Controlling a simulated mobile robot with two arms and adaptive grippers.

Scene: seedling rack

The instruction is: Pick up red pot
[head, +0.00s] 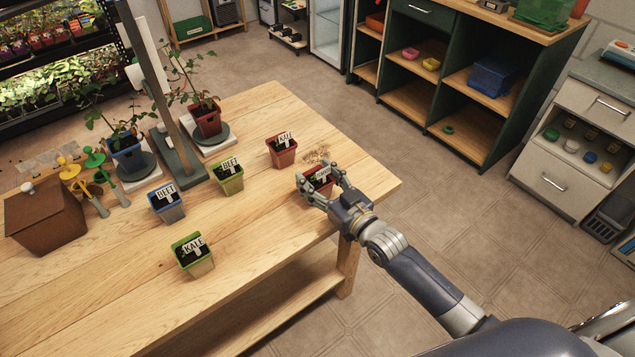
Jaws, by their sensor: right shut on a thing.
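My right gripper (321,190) is shut on a small red pot (320,182) near the right end of the wooden table. The fingers hide part of this pot and its white label; I cannot read the label or tell whether the pot touches the table. A second small red pot (283,155), labelled KALE, stands just beyond it to the left. A larger red pot (207,121) with a tall plant stands on a round grey plate further back. My left gripper is not in view.
On the table (270,217) stand a green KALE pot (194,262), a blue BEET pot (169,212), a green BEET pot (230,184) and a brown box (43,224). A grey post (157,75) rises at the back. The front right tabletop is clear.

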